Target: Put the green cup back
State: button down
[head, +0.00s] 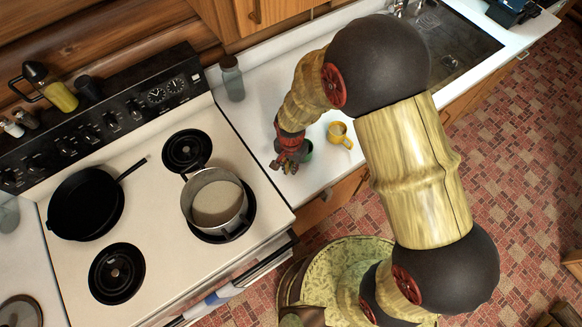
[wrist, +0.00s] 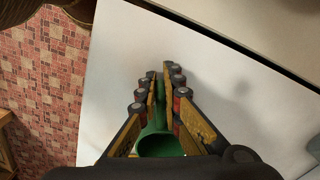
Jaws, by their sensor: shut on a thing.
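The green cup (wrist: 160,143) is between my gripper's fingers (wrist: 160,98) in the wrist view, with white counter behind it. My gripper (head: 290,163) is shut on the cup. In the head view only a bit of the green cup (head: 307,151) shows beside the gripper, over the white counter (head: 318,172) to the right of the stove. The rest is hidden by the gripper. I cannot tell whether the cup touches the counter.
A yellow mug (head: 341,135) stands on the counter just right of my gripper. A grey-green jar (head: 232,78) stands near the back. The stove holds a pot (head: 214,201) and a black skillet (head: 86,204). A sink (head: 440,42) lies at the upper right.

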jog(key=shift+f, duration=0.3)
jog(key=shift+f, duration=0.2)
jog(key=c, duration=2)
grip_release()
jog(key=shift+r, duration=0.15)
notch_tip(320, 180, up, 12)
jog(key=shift+r, duration=0.1)
